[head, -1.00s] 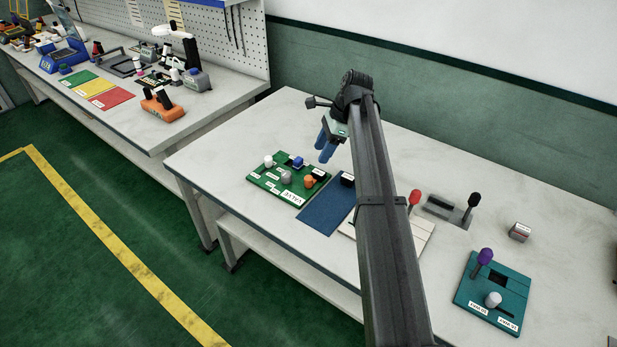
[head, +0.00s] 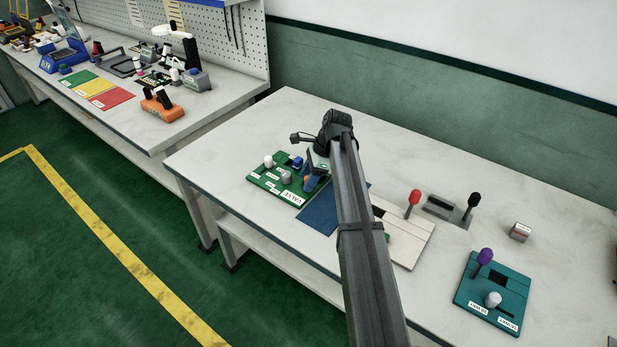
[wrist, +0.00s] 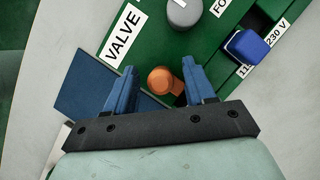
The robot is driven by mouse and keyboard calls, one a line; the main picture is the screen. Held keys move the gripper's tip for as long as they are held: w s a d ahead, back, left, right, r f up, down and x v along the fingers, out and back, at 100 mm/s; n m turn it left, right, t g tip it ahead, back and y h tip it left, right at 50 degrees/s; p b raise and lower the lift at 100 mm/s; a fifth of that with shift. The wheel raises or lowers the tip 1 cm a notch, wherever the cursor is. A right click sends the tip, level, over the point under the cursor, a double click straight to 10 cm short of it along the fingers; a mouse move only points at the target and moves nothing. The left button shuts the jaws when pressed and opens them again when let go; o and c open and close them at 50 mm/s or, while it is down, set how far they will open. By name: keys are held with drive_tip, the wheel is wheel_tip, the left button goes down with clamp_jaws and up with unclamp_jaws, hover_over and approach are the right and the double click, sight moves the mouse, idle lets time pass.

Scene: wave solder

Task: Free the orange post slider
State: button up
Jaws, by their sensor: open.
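The orange post slider (wrist: 162,79) shows as a round orange top on the green panel (wrist: 205,45) in the wrist view. My gripper (wrist: 158,68) is open, with one blue finger on each side of the orange post and a visible gap to each. In the head view my gripper (head: 314,176) is low over the right end of the green panel (head: 265,184), and only a bit of the orange post (head: 307,180) shows beside the fingers. I cannot tell how deep the fingertips reach beside the post.
On the green panel are a grey knob (wrist: 184,13), a blue switch (wrist: 248,46) and a white VALVE label (wrist: 123,38). A dark blue mat (head: 319,215) lies to the right. A cream panel with a red lever (head: 414,198) and a teal panel (head: 510,291) stand further right.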

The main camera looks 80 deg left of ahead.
clamp_jaws()
idle(0.5)
